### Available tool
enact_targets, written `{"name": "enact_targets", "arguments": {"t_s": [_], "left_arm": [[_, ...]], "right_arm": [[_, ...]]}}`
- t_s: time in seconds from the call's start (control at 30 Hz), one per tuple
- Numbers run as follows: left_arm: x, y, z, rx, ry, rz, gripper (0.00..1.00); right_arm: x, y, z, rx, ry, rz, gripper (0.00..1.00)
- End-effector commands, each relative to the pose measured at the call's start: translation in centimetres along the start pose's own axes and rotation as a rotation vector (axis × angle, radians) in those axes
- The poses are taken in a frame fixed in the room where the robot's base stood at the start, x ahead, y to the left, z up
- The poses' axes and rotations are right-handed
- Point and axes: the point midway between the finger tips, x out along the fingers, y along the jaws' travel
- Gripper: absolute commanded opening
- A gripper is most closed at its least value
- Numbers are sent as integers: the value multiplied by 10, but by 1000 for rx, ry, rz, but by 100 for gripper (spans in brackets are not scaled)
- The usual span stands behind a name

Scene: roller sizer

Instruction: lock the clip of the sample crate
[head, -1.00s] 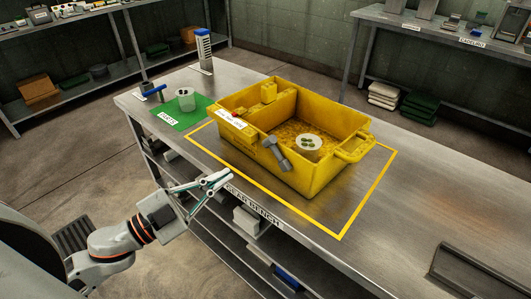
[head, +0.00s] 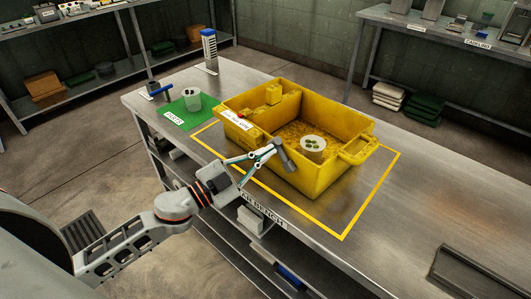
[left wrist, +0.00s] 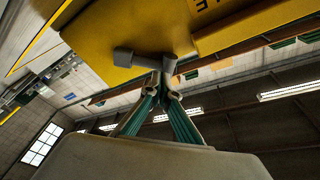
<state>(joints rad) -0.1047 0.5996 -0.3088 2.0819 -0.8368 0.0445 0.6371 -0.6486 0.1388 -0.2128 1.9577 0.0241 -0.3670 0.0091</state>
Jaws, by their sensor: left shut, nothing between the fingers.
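The yellow sample crate (head: 318,180) stands inside the yellow outline on the bench. Its grey clip (head: 283,158) is on the near long wall and sticks outward at a slant. My left gripper (head: 272,147) is at the clip, with its fingertips together and empty. In the left wrist view the gripper (left wrist: 167,92) is just below the grey clip (left wrist: 145,60), against the crate wall (left wrist: 140,28); I cannot tell whether they touch. My right gripper is not in view.
A green mat (head: 180,119) with a pale cup (head: 192,98) lies left of the crate. A blue-handled tool (head: 160,90) and a blue-topped rack (head: 209,48) stand at the bench's far left. The bench right of the crate is mostly clear.

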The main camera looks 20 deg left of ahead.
Motion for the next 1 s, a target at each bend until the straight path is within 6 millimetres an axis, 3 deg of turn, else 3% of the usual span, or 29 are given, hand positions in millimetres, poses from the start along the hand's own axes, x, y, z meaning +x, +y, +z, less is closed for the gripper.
{"name": "enact_targets", "arguments": {"t_s": [0.43, 0.7, 1.0], "left_arm": [[3, 0, 3, -8, 0, -2, 0], [6, 0, 19, -168, -1, -35, 0], [6, 1, 22, -198, 0, -40, 0]], "right_arm": [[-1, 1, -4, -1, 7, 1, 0], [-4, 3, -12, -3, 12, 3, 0], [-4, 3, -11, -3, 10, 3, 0]]}}
